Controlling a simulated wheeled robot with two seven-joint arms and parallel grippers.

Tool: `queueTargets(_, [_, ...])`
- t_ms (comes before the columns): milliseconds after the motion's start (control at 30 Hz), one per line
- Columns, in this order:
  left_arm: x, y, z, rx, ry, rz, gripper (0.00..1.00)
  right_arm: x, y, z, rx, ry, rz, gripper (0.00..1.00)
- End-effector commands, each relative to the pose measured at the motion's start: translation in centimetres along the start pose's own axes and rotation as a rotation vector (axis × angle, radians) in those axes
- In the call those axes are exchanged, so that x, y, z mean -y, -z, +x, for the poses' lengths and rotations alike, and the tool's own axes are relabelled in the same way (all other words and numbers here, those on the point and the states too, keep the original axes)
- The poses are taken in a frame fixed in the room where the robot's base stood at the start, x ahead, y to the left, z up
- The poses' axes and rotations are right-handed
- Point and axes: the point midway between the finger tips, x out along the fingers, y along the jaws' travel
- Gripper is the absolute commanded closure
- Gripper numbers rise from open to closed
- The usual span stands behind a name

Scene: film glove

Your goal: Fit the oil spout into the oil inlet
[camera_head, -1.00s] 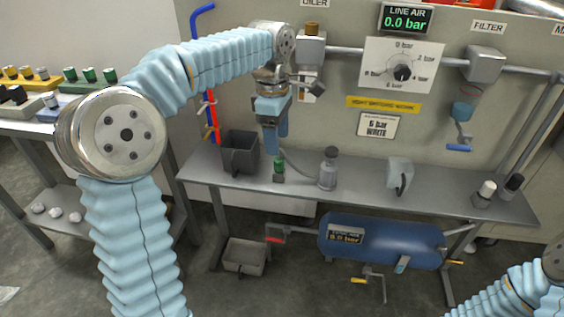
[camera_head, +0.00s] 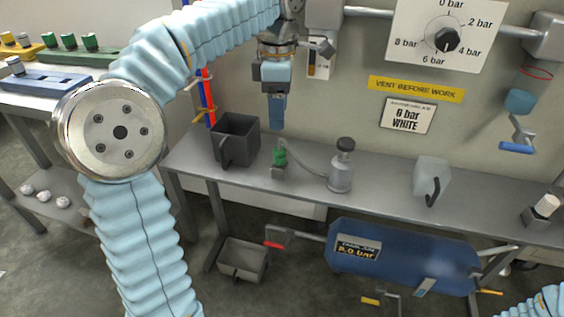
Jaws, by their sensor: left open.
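A small green-topped piece (camera_head: 280,157), seemingly the oil spout, stands on a grey block on the bench. A thin hose runs from it to a grey oil bottle (camera_head: 340,172) with a dark cap. My left gripper (camera_head: 277,126) points down above the green top, with a small gap in the picture. It is open and empty; its blue fingers overlap from this angle. The oiler (camera_head: 323,14) on the wall pipe is cut off by the top edge, so its oil inlet is out of view. My right gripper is out of view; only my right arm's sleeve shows at bottom right.
A dark bin (camera_head: 236,139) stands left of the green piece. A pale handled container (camera_head: 431,178) stands to the right on the bench (camera_head: 385,205). The filter bowl (camera_head: 524,98) hangs at right. A blue tank (camera_head: 405,258) lies under the bench.

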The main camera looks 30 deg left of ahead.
Motion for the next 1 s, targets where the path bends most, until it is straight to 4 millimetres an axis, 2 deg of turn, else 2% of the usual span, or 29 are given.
queueTargets(33, [0.1,0.1,1.6,-0.001,0.003,0.0,0.39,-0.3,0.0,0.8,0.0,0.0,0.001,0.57])
queueTargets(200, [0.1,0.0,4.9,-0.001,0.002,0.0,0.39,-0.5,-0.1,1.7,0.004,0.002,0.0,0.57])
queueTargets(433, [0.0,-0.1,6.9,0.001,0.0,0.0,0.39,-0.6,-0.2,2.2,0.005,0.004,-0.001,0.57])
queueTargets(700, [0.2,-0.2,11.0,-0.001,0.001,0.0,0.39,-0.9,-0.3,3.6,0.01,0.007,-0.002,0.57])
queueTargets(1000, [0.2,-0.2,11.5,0.0,0.0,0.0,0.39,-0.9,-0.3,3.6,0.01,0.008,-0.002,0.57])
